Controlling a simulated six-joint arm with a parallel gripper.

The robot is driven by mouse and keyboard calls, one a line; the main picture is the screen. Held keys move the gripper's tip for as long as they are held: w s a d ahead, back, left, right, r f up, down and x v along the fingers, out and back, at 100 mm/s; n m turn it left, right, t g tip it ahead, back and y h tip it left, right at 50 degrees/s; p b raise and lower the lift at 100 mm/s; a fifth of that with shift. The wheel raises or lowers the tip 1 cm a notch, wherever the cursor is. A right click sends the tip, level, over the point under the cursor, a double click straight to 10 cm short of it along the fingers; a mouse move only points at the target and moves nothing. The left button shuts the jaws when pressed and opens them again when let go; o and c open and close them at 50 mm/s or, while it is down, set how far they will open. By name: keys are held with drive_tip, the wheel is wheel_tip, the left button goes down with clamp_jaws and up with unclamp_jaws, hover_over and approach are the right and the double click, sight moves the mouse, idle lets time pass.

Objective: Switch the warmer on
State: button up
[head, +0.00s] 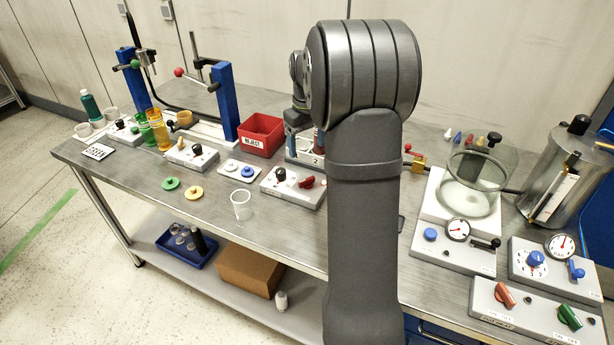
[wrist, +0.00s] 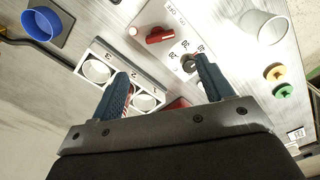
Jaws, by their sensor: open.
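A white panel with a red turn switch (head: 306,183) and a black knob (head: 280,173) lies near the middle of the bench. It may be the warmer's control; its label is too small to read. In the wrist view the red switch (wrist: 160,35) stands ahead of my gripper, and the black knob (wrist: 190,63), with a number scale around it, is beside the right fingertip. My gripper (wrist: 162,67) is open, with nothing between its fingers.
A white block with round holes (wrist: 122,88) is beside the left finger. A clear cup (head: 241,205) stands left of the panel, and a red bin (head: 261,134) behind it. Panels with a red lever (head: 505,295) and a green lever (head: 569,317) are at the right.

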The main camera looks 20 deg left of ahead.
sight(307, 180)
wheel_tip(307, 180, down, 12)
idle(0.4)
